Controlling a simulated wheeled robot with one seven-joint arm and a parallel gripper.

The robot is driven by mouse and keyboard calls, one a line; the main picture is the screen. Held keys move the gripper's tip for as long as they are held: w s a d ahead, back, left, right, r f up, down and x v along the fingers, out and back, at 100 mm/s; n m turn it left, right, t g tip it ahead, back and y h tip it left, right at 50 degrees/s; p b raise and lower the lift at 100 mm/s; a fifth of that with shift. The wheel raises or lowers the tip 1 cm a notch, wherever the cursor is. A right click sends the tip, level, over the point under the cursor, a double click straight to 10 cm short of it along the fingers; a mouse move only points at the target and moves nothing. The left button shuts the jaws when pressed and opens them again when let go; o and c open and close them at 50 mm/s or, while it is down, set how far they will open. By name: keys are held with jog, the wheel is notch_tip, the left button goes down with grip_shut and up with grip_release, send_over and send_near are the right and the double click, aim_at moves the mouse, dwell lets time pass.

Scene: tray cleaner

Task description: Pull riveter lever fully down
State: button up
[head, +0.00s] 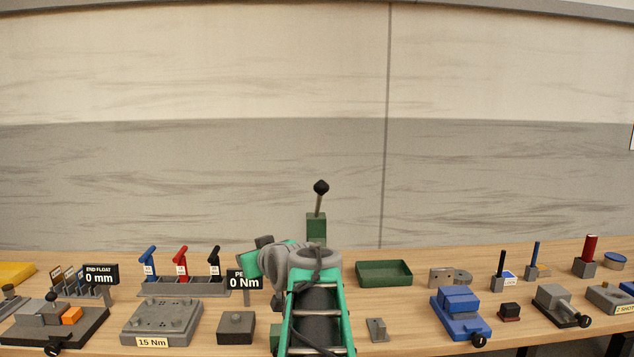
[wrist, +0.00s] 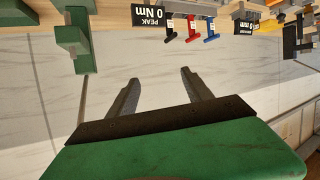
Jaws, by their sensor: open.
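The riveter is a green upright body (head: 316,227) at the back of the bench, behind my arm in the head view. Its lever (head: 320,200) stands nearly upright and ends in a black knob (head: 321,187). The riveter's lower part is hidden by my arm. My fingers cannot be made out in the head view.
A "0 Nm" sign (head: 243,281) and blue, red and black tools on a rack (head: 185,290) stand left of my arm. A green tray (head: 384,273) lies to the right, with a blue fixture (head: 460,315) farther right. The air above the bench is clear.

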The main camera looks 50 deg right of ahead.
aim_at(323, 190)
jog(key=s+d+r+h, duration=0.1)
jog(key=s+d+r, duration=0.2)
jog(key=d+r, duration=0.1)
jog(key=s+d+r+m+t+h, duration=0.1)
jog(key=s+d+r+h, duration=0.1)
jog(key=d, duration=0.4)
jog(key=s+d+r+h+p, duration=0.1)
jog(key=s+d+r+h, duration=0.1)
jog(key=s+d+r, duration=0.2)
jog(key=shift+d+r+t, duration=0.4)
jog(key=shift+d+r, duration=0.65)
jog(key=shift+r, duration=0.1)
jog(key=p+x, duration=0.2)
jog(key=x, duration=0.5)
jog(key=shift+w+d+p, duration=0.1)
jog(key=shift+w+p, duration=0.15)
jog(key=shift+p, duration=0.15)
jog(key=shift+f, duration=0.1)
jog(key=shift+c, duration=0.3)
grip_shut()
